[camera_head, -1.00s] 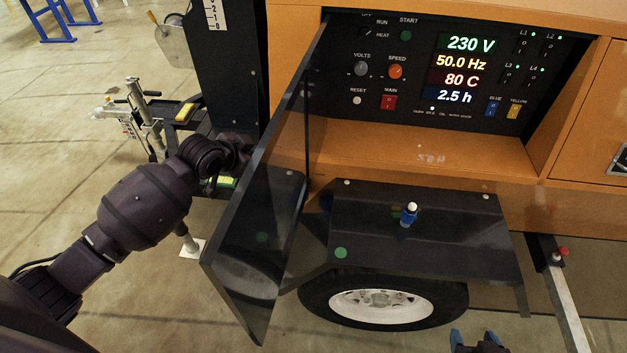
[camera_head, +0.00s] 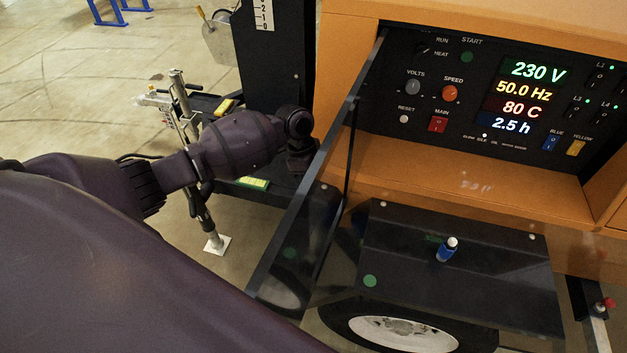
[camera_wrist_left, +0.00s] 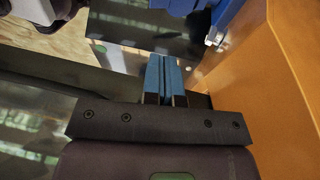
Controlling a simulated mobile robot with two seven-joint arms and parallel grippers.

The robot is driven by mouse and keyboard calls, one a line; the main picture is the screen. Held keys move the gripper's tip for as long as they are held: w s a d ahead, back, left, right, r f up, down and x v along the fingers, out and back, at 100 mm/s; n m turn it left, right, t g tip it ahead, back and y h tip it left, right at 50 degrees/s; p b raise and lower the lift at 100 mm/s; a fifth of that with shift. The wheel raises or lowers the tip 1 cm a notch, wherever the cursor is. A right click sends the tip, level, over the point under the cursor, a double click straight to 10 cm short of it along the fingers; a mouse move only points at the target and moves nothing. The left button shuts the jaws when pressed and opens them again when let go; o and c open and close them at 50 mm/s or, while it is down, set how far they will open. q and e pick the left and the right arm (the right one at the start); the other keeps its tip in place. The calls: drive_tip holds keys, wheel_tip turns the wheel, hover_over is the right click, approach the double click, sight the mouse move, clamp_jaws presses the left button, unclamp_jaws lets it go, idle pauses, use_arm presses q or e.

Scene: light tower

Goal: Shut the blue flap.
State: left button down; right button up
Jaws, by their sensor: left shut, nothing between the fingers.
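No flap that is clearly blue shows in the head view. A dark see-through door (camera_head: 322,180) stands open at the left of the control panel (camera_head: 465,95). My left arm reaches in from the left, and its wrist is close to that door's outer side; the gripper is hidden there. In the left wrist view my left gripper (camera_wrist_left: 165,72) has its blue fingers together with nothing between them. A blue piece (camera_wrist_left: 234,24) shows beyond the fingers at the upper right, near the orange body; I cannot tell whether it is the flap. My right gripper is out of view.
The orange housing (camera_head: 470,185) surrounds the panel. A black mast (camera_head: 275,60) and a jack stand (camera_head: 192,150) are near my left arm.

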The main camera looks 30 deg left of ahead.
use_arm(q)
drive_tip(key=x, duration=0.6)
drive_tip(key=b+x, duration=0.1)
drive_tip(key=x, duration=0.2)
drive_tip(key=shift+s+a+f, duration=0.15)
drive_tip(key=shift+s+f, duration=0.2)
drive_tip(key=shift+f, duration=0.05)
drive_tip(key=shift+s+f, duration=0.2)
drive_tip(key=shift+f, duration=0.45)
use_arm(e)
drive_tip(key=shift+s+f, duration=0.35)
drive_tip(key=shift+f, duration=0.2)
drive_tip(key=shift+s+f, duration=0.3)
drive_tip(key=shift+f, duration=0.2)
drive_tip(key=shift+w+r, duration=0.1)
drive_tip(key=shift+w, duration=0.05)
